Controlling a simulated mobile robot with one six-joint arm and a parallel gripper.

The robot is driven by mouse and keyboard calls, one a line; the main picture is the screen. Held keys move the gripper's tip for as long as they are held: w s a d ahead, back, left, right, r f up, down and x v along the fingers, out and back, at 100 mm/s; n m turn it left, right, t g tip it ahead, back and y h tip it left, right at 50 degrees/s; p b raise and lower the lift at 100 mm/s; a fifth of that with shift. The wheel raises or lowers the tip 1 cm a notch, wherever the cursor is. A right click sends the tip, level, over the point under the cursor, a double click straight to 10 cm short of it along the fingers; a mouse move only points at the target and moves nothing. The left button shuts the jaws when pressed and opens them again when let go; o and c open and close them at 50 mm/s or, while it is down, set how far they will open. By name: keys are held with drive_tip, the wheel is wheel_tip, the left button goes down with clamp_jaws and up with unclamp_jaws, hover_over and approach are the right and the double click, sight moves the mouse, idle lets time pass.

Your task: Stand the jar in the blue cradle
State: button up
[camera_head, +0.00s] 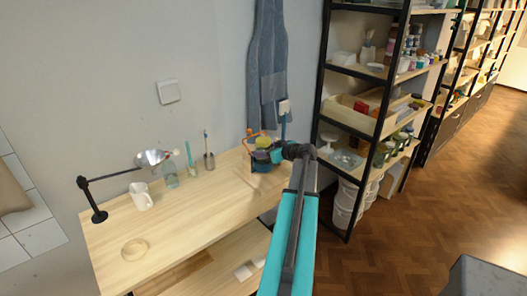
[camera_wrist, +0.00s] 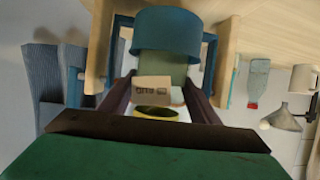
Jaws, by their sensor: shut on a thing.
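The jar shows in the wrist view as a grey-green body (camera_wrist: 163,65) with a pale printed label (camera_wrist: 160,90) and a yellow rim around a dark top. Its yellow top (camera_head: 263,143) also shows in the head view. My gripper (camera_wrist: 160,102) has its two dark fingers shut on the jar, one on each side. In the head view my gripper (camera_head: 277,151) is at the right end of the table. The blue cradle (camera_wrist: 167,32) has a curved band in front of the jar's lower part, hiding its base. Whether the base touches the cradle's floor is hidden.
A light wood table (camera_head: 190,215) holds a black lamp (camera_head: 97,216), a white mug (camera_head: 141,197), a clear bottle (camera_head: 171,180), a dark brush cup (camera_head: 209,161) and a wooden ring (camera_head: 134,249). A blue apron (camera_head: 268,65) hangs behind. A black-framed shelf (camera_head: 333,125) stands close at right.

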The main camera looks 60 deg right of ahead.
drive_tip(key=o, duration=1.3)
drive_tip(key=shift+o, duration=0.2)
drive_tip(key=b+v, duration=0.3)
drive_tip(key=v, duration=0.9)
drive_tip(key=shift+b, duration=0.35)
